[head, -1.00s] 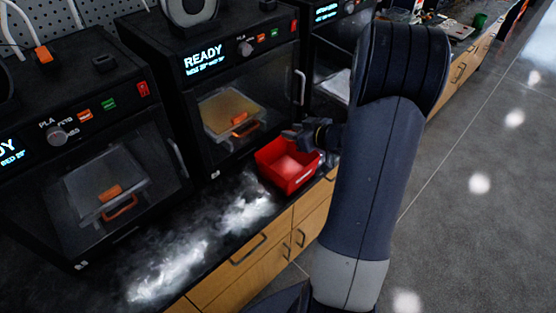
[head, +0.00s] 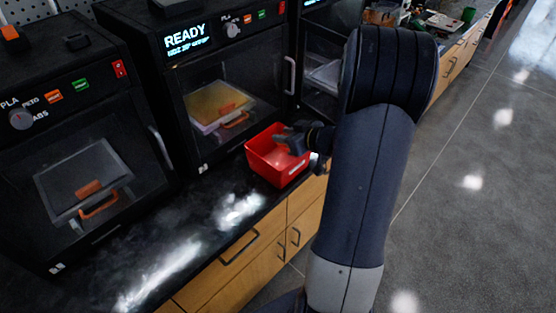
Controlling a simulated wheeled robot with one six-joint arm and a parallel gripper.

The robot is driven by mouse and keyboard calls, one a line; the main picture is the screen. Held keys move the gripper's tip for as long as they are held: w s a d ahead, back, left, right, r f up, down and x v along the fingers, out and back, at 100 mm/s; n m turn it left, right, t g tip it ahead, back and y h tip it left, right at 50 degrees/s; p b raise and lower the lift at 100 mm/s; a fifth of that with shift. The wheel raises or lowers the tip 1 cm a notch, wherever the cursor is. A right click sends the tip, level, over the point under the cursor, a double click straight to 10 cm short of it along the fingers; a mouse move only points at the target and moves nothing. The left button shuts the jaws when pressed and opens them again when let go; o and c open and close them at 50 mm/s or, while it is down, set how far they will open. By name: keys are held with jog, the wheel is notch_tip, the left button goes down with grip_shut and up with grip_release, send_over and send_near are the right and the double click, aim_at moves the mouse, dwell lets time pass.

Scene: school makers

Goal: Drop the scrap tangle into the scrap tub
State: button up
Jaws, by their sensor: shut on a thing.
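The red scrap tub (head: 265,165) stands on the dark counter near its front edge, open side up. My gripper (head: 284,143) reaches in from the right and is over the tub's opening, near its right side. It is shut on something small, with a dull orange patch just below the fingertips. I take this to be the scrap tangle, but its shape is too small to make out. My arm hides part of the counter to the right of the tub.
Black 3D printers stand along the back of the counter; the middle one has a lit READY screen (head: 187,39). The counter (head: 190,240) is clear left of the tub. Wooden drawers (head: 245,260) lie below, and open floor is at right.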

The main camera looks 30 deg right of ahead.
jog(key=o, duration=1)
jog(key=p+v, duration=0.1)
jog(key=v, duration=0.9)
jog(key=shift+s+r, duration=0.15)
jog(key=shift+s, duration=0.25)
jog(key=shift+w+d, duration=0.1)
jog(key=b+x, duration=0.1)
jog(key=x, duration=0.9)
jog(key=shift+w+f, duration=0.2)
jog(key=shift+w, duration=0.05)
jog(key=shift+w+r+p, duration=0.15)
jog(key=shift+r+p, duration=0.45)
jog(key=shift+p, duration=0.05)
jog(key=shift+r+p, duration=1.3)
jog(key=shift+p, duration=0.25)
